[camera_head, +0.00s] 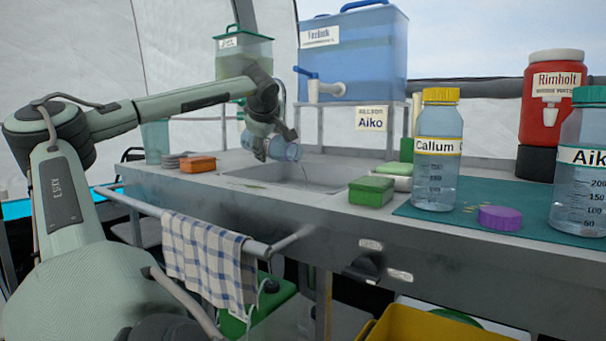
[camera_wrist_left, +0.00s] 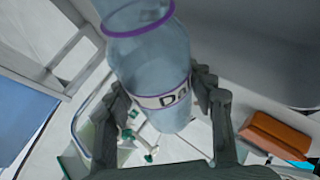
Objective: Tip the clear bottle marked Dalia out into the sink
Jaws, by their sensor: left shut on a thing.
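My left gripper (camera_head: 264,138) is shut on the clear bottle marked Dalia (camera_head: 285,151) and holds it above the sink (camera_head: 318,180). The bottle is tipped nearly on its side, mouth to the right and slightly down. In the left wrist view the bottle (camera_wrist_left: 150,62) has a purple ring at its neck and a white label reading "Da", the rest hidden. The left fingers (camera_wrist_left: 165,115) stand on both sides of it. A faint thin streak shows below the mouth; I cannot tell how much liquid is inside. My right gripper is not in view.
A blue water tank (camera_head: 365,55) with a tap stands behind the sink. A green box (camera_head: 371,191), the Callum bottle (camera_head: 436,185), a purple lid (camera_head: 500,217) and another bottle (camera_head: 580,195) stand to the right. An orange sponge-like block (camera_head: 198,164) lies left. A towel (camera_head: 208,260) hangs on the front rail.

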